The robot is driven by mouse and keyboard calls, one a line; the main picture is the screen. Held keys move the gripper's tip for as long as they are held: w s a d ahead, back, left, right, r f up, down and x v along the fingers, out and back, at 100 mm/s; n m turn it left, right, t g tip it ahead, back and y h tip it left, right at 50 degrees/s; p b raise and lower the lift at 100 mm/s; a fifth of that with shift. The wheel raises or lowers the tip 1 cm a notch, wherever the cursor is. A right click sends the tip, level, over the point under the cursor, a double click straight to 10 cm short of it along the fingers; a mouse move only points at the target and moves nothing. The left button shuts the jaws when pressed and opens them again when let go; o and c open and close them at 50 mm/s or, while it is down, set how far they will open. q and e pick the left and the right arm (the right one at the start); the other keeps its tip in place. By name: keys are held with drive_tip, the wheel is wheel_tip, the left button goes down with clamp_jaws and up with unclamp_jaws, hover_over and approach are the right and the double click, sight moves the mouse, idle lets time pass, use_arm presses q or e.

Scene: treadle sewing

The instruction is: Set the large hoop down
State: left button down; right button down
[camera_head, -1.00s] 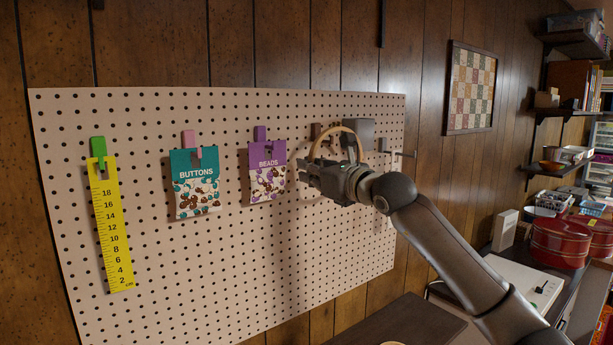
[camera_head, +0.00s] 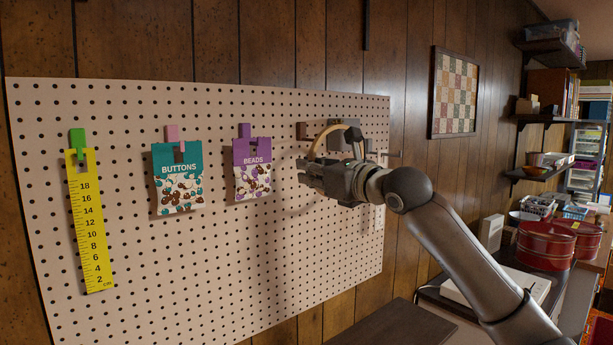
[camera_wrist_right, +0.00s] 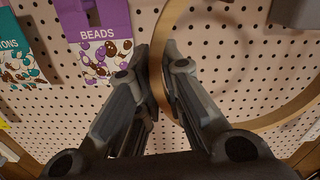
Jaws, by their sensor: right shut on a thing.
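The large hoop is a thin, pale wooden ring (camera_head: 317,146). It is in front of the pegboard's right part, and my gripper and arm partly hide it. In the right wrist view the hoop (camera_wrist_right: 270,121) curves from the top middle round to the right, and its near side passes between the fingertips. My right gripper (camera_head: 305,172) is shut on the hoop's rim; its fingers also show in the right wrist view (camera_wrist_right: 157,68). The hoop is upright, close to the board; I cannot tell whether it touches it. My left gripper is not in view.
The pegboard (camera_head: 130,240) holds a yellow ruler (camera_head: 88,215), a buttons packet (camera_head: 178,178) and a beads packet (camera_head: 252,168), left of my gripper. A dark tabletop (camera_head: 395,325) lies below, with red tins (camera_head: 546,243) further right.

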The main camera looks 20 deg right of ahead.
drive_tip(key=shift+s+d, duration=0.1)
drive_tip(key=shift+s, duration=0.15)
